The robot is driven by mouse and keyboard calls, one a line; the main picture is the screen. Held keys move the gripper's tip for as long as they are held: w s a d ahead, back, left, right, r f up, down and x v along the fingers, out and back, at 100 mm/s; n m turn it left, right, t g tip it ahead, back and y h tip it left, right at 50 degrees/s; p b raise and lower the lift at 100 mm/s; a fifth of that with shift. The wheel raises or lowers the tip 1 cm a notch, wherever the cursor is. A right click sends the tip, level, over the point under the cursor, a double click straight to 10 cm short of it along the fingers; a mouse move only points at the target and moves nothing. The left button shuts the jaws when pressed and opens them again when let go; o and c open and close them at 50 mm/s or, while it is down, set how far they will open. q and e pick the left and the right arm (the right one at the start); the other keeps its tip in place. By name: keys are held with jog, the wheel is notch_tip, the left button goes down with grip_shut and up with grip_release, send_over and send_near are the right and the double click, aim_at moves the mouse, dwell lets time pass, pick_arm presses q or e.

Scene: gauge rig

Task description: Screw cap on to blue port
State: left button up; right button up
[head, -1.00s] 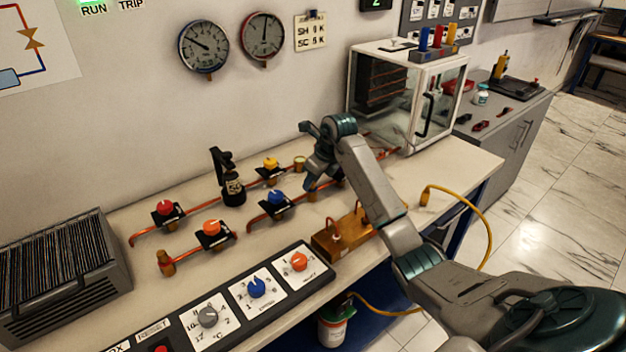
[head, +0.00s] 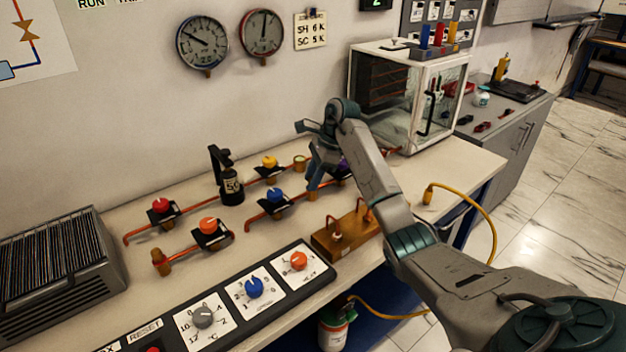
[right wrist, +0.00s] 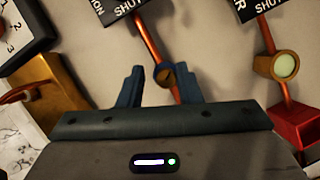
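The blue valve (head: 275,196) sits on a copper line at the middle of the bench. Another brass fitting with a pale green face (right wrist: 285,66) is on the neighbouring line. My left gripper is out of view.
Red (head: 161,206), orange (head: 209,226) and yellow (head: 270,162) valves stand nearby. A black stand (head: 228,178) rises behind the blue valve. A brass block (head: 345,232) with copper tubes lies in front of my gripper. A glass-fronted cabinet (head: 408,92) stands behind right.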

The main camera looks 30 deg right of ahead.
jog(key=shift+n+g, duration=0.3)
jog(key=shift+n, duration=0.3)
jog(key=shift+r+n+p, duration=0.2)
jog(key=shift+n+p, duration=0.2)
jog(key=shift+p, duration=0.1)
jog(key=shift+n+g+p, duration=0.4)
jog(key=shift+n+p, duration=0.2)
jog(key=shift+p, duration=0.45)
jog(key=shift+f+n+p, duration=0.2)
jog(key=shift+n+p, duration=0.15)
jog(key=shift+n, duration=0.05)
jog(key=shift+r+n+g+p, duration=0.15)
jog(key=shift+n+g+p, duration=0.15)
jog(key=shift+p, duration=0.25)
jog(key=shift+r+n+g+p, duration=0.1)
jog(key=shift+n+g+p, duration=0.2)
jog(key=shift+n+p, duration=0.65)
jog(key=shift+n+g+p, duration=0.3)
jog(key=shift+n+p, duration=0.45)
jog(key=shift+p, duration=0.3)
jog(key=shift+f+n, duration=0.2)
jog(key=shift+n, duration=0.2)
